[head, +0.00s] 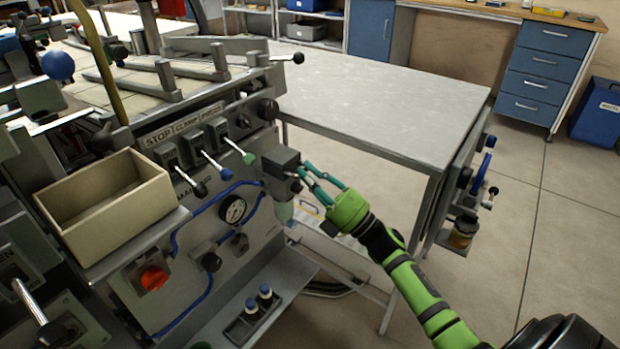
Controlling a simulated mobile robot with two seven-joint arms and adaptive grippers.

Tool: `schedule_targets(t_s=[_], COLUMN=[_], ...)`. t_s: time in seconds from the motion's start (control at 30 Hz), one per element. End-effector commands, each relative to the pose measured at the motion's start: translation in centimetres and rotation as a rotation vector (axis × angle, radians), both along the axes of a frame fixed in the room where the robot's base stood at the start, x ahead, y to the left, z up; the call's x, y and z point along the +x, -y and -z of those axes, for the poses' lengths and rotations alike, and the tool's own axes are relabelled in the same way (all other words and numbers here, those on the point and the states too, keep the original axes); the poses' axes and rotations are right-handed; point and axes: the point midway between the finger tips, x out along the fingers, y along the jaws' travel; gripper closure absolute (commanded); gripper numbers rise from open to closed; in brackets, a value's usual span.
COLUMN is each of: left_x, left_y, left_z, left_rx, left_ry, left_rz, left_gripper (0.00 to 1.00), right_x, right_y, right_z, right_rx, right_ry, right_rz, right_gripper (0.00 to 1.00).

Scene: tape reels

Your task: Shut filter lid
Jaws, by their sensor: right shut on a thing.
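The filter unit hangs on the right end of the machine's front panel, with a dark grey block, which looks like the filter lid (277,161), above a pale greenish bowl (284,211). My right gripper (299,172) comes in from the right with its teal fingers at the right side of this block. The fingers are shut on its edge, though the exact contact is small and partly hidden. How far the lid stands open I cannot tell. My left gripper is not in the view.
Levers (218,165), a pressure gauge (233,210), blue hoses and a red knob (154,278) crowd the panel left of the filter. An open tan box (150,202) sits on the ledge. A bare grey table (385,100) stands behind; floor is free at right.

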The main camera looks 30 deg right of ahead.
Motion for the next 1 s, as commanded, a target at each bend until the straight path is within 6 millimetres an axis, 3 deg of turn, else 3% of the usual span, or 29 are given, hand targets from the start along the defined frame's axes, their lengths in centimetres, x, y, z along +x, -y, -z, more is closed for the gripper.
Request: schedule_targets(t_s=[0.43,0.47,0.5,0.87,1.0], left_x=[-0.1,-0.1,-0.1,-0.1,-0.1], left_y=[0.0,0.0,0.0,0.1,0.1], left_z=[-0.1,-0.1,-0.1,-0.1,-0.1], left_rx=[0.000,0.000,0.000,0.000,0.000], left_ry=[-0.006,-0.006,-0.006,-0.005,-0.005], left_rz=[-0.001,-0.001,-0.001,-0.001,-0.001], left_gripper=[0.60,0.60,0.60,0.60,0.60], right_x=[0.0,0.0,0.0,-0.1,-1.1], right_y=[0.0,0.0,0.0,0.1,0.6], right_z=[-0.1,-0.1,-0.1,0.1,0.9], right_rx=[-0.016,-0.016,-0.016,-0.012,-0.012], right_ry=[0.007,0.007,0.007,0.004,0.002], right_rz=[0.002,0.002,0.003,0.001,0.001], right_gripper=[1.00,0.76,0.60,0.59,0.59])
